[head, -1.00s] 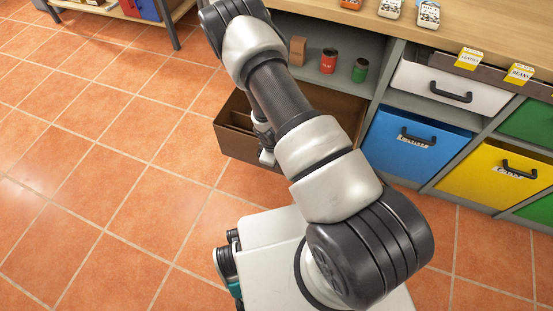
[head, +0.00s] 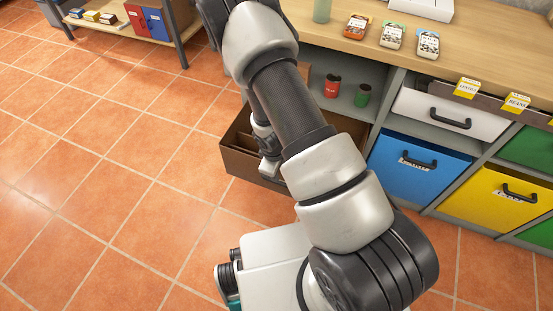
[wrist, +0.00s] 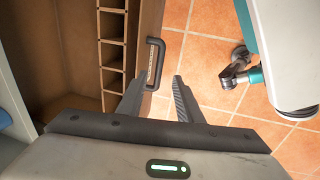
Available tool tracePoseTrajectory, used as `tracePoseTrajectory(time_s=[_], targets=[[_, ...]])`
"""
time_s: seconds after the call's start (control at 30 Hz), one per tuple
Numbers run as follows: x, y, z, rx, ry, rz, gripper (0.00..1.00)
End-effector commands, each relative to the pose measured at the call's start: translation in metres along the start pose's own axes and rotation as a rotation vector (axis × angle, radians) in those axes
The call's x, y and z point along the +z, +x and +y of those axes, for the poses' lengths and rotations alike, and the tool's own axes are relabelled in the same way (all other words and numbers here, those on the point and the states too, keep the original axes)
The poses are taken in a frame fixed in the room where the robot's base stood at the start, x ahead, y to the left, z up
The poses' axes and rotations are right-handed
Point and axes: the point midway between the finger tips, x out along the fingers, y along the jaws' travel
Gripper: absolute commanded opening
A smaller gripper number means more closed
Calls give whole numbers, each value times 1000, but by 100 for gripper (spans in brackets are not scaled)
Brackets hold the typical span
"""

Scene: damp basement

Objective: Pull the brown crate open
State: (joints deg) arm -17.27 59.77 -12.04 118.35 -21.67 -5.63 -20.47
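The brown crate (head: 240,160) stands well out from the shelf unit, below the open shelf, in the head view. Its inside with dividers shows in the wrist view (wrist: 112,55). Its dark handle (wrist: 161,62) is on the front panel. I cannot tell whether either finger touches. In the head view my arm hides part of the crate and most of the gripper (head: 268,165).
A blue drawer (head: 415,165), a white drawer (head: 450,110) and a yellow drawer (head: 490,195) are right of the crate. A red can (head: 332,86) and a green can (head: 362,95) stand on the shelf above. The tiled floor (head: 110,190) to the left is clear.

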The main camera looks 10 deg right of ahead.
Motion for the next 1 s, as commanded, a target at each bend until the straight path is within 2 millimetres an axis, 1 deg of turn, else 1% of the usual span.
tracePoseTrajectory(time_s=[0.03,0.1,0.2,0.3,0.5,1.0], targets=[[-1,-17,1,1,0,2,32],[-1,-31,1,1,0,1,32],[0,-47,0,1,0,2,32],[0,-58,0,0,0,1,32],[0,-67,0,-1,0,0,32],[0,-66,0,0,0,0,32]])
